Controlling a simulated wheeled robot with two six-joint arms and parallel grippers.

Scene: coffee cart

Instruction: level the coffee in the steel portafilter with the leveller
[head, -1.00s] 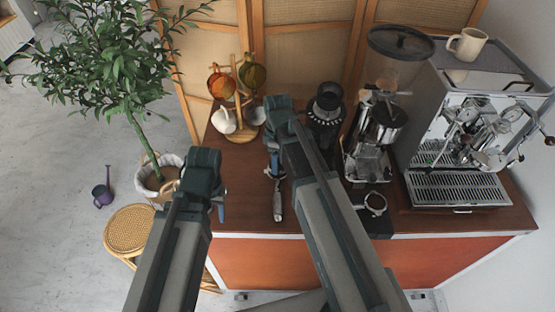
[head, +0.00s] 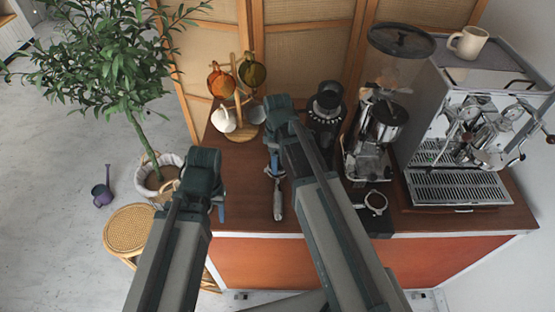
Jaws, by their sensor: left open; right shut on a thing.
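A steel portafilter (head: 278,203) lies on the wooden counter, its grey handle pointing to the front edge. Its basket end is mostly hidden under my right gripper (head: 274,167). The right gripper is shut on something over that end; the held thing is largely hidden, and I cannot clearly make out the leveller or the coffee. I cannot tell whether the held thing touches the portafilter. My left gripper (head: 220,203) is open and empty, near the counter's front left corner, left of the portafilter.
A second portafilter (head: 376,203) sits at a dark block to the right. A black grinder (head: 326,108), a steel grinder (head: 368,140) and the espresso machine (head: 460,150) stand behind and right. A mug tree (head: 238,125) stands at the back left. A stool (head: 130,228) is beside the counter.

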